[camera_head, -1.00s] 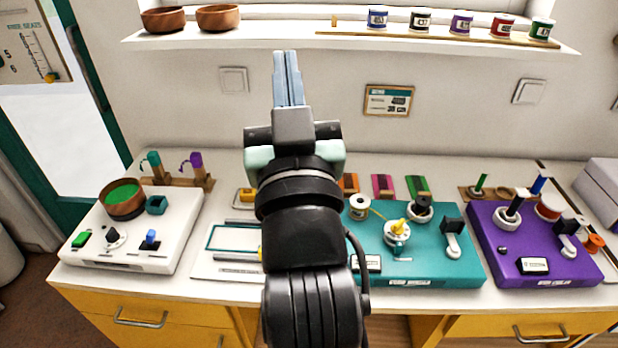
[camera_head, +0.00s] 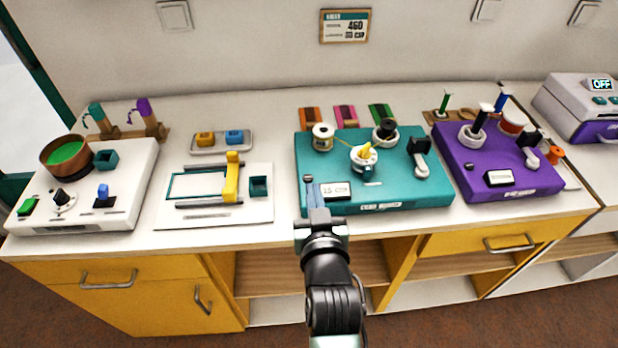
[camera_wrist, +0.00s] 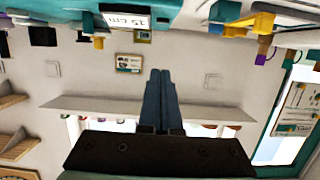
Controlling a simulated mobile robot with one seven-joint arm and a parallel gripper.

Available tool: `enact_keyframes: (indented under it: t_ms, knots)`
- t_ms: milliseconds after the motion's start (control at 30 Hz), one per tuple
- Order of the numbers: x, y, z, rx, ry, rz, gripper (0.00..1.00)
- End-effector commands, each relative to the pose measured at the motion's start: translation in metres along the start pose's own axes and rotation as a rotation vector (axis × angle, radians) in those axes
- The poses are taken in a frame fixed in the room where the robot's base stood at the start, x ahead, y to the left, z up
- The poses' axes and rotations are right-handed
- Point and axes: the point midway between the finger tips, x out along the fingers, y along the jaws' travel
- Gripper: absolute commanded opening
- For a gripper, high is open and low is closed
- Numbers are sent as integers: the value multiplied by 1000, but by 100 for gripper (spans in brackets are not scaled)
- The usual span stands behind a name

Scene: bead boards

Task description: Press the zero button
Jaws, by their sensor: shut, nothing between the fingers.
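The teal board (camera_head: 400,160) stands on the counter with a small display (camera_head: 336,191) at its front left that seems to read "15 cm". The display also shows at the top of the wrist view (camera_wrist: 127,18). My gripper (camera_head: 310,182) is shut and empty, its fingers in front of the teal board's front left corner, left of the display. Its fingertips also show in the wrist view (camera_wrist: 160,72). I cannot make out a button marked zero; my gripper hides part of that corner. The purple board (camera_head: 540,185) has a small dark button (camera_head: 476,170) beside its display.
A white board with a yellow slider (camera_head: 231,178) lies left of the teal board. A white box with a copper bowl (camera_head: 66,154) stands farther left. A grey machine (camera_head: 575,100) reading "OFF" stands at the right. Yellow drawers (camera_head: 480,242) lie below the counter.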

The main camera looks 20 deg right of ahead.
Motion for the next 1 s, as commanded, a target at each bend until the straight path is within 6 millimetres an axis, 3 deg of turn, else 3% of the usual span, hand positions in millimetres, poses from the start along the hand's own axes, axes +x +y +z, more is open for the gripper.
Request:
enact_keyframes:
  t_ms: [600,800,1000]
  knots:
    - [96,0,-2,-1,3,0,0]
    - [101,1,29,0,0,1,0]
    - [103,0,38,-1,2,1,0]
